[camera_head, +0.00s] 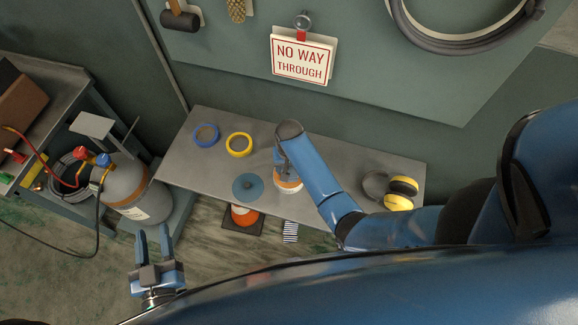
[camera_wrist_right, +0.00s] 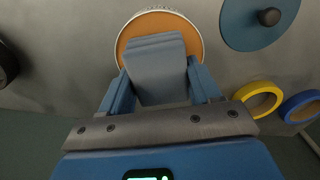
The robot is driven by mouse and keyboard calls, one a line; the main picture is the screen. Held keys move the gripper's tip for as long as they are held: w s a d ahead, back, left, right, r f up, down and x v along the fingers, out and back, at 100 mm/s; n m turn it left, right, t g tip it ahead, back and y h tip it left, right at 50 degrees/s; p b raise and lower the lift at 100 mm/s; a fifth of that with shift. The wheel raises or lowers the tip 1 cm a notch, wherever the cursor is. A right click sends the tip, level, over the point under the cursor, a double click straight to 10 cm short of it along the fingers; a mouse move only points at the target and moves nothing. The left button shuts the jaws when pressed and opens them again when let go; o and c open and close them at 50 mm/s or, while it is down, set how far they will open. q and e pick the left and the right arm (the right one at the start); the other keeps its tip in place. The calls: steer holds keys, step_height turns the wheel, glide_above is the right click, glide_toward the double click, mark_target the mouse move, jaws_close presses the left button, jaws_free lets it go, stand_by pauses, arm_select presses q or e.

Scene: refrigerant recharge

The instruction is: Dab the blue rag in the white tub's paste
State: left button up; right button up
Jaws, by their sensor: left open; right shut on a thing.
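The white tub (camera_head: 290,188) stands on the grey bench, mostly under my right gripper in the head view. In the right wrist view, the tub (camera_wrist_right: 197,32) shows its pale rim around orange-brown paste (camera_wrist_right: 128,35). My right gripper (camera_wrist_right: 160,85) is shut on the folded grey-blue rag (camera_wrist_right: 158,62). The rag overlaps the tub's opening in that view; I cannot tell whether it touches the paste. My left gripper (camera_head: 153,238) is open and empty, low at the left, away from the bench.
A round blue lid (camera_head: 248,187) with a dark knob lies left of the tub. A blue tape roll (camera_head: 206,135) and a yellow one (camera_head: 239,145) lie behind it. Yellow ear defenders (camera_head: 402,191) lie at the right. A grey gas cylinder (camera_head: 135,190) stands left of the bench.

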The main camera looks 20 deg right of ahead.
steer(key=shift+f+b, duration=0.4)
steer(key=shift+f, duration=0.15)
stand_by(0.8)
steer(key=shift+s+f, duration=0.1)
stand_by(1.2)
steer(key=shift+r+p, duration=0.8)
steer(key=shift+p, duration=0.2)
step_height(320, 180, up, 6)
steer(key=p, duration=0.5)
steer(key=shift+f, duration=0.2)
